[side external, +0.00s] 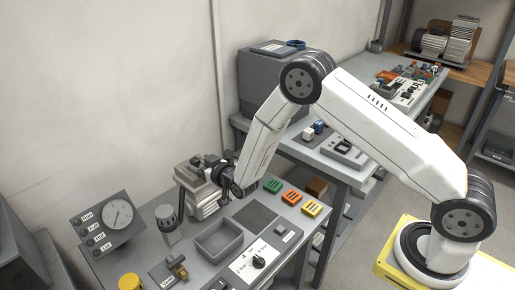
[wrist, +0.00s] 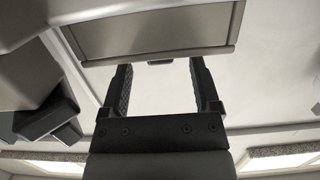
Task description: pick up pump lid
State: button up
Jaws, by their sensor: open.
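My gripper (wrist: 161,66) is open in the wrist view, with two dark fingers apart and nothing held between them. A flat grey panel with a lighter frame (wrist: 150,32) shows beyond the fingertips; I cannot tell what it belongs to. In the side view my gripper (side external: 217,166) is at the grey finned pump unit (side external: 204,196) on the near bench, partly covering it. I cannot tell whether they touch. I cannot pick out the pump lid for certain in either view.
A dark flat pad (side external: 254,216) is bare.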

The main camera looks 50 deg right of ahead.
aim_at(196, 160)
jog(key=shift+w, duration=0.1)
jog(key=shift+w+f, duration=0.15)
jog(key=shift+w, duration=1.1)
jog(key=shift+w+f, duration=0.1)
jog(key=shift+w, duration=1.15)
grip_shut()
